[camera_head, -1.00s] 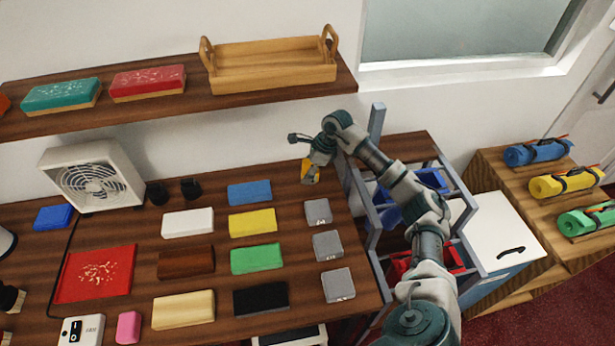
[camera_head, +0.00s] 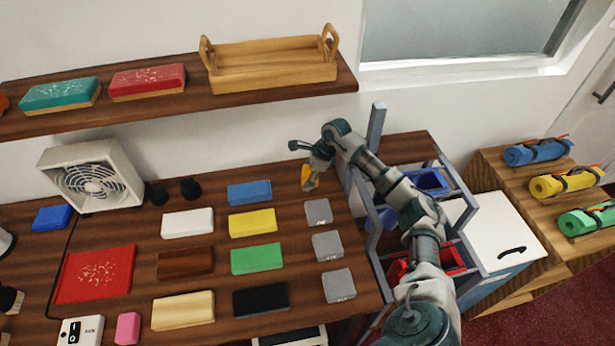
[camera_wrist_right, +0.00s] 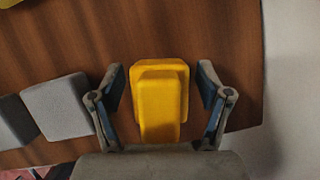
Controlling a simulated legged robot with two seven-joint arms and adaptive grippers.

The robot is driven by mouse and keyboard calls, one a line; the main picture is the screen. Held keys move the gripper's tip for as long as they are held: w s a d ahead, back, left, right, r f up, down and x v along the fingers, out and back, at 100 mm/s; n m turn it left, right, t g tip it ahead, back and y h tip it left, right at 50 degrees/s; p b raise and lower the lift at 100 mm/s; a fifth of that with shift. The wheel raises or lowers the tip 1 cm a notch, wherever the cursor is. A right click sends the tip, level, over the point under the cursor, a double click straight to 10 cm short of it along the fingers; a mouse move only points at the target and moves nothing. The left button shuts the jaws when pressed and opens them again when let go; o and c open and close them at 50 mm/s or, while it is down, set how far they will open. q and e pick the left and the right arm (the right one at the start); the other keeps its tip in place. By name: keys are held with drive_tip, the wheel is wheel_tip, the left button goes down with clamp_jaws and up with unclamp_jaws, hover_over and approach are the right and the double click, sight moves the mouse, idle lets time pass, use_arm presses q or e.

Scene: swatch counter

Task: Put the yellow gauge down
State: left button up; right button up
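The yellow gauge (camera_head: 306,174) is at the back right of the dark wooden counter, partly hidden by my right gripper (camera_head: 309,183). In the right wrist view the yellow gauge (camera_wrist_right: 160,98) is a stepped block between the two fingers of my right gripper (camera_wrist_right: 163,85). A narrow gap shows on each side of it, so the fingers are open around it and not pressing on it. It appears to stand on the counter, though its underside is hidden. My left gripper is not in view.
A grey-blue rack (camera_head: 376,125) with blue and red bins stands close to my right arm. A shelf (camera_head: 180,108) with a wooden tray (camera_head: 272,74) hangs above.

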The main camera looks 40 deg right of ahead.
drive_tip(key=shift+d+r, duration=0.1)
drive_tip(key=shift+r, duration=0.2)
use_arm(q)
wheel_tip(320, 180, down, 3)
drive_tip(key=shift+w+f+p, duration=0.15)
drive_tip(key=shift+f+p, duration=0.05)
drive_tip(key=shift+p, duration=0.4)
use_arm(e)
drive_tip(key=v, duration=1.1)
drive_tip(key=shift+r, duration=0.25)
drive_tip(key=shift+s, duration=0.1)
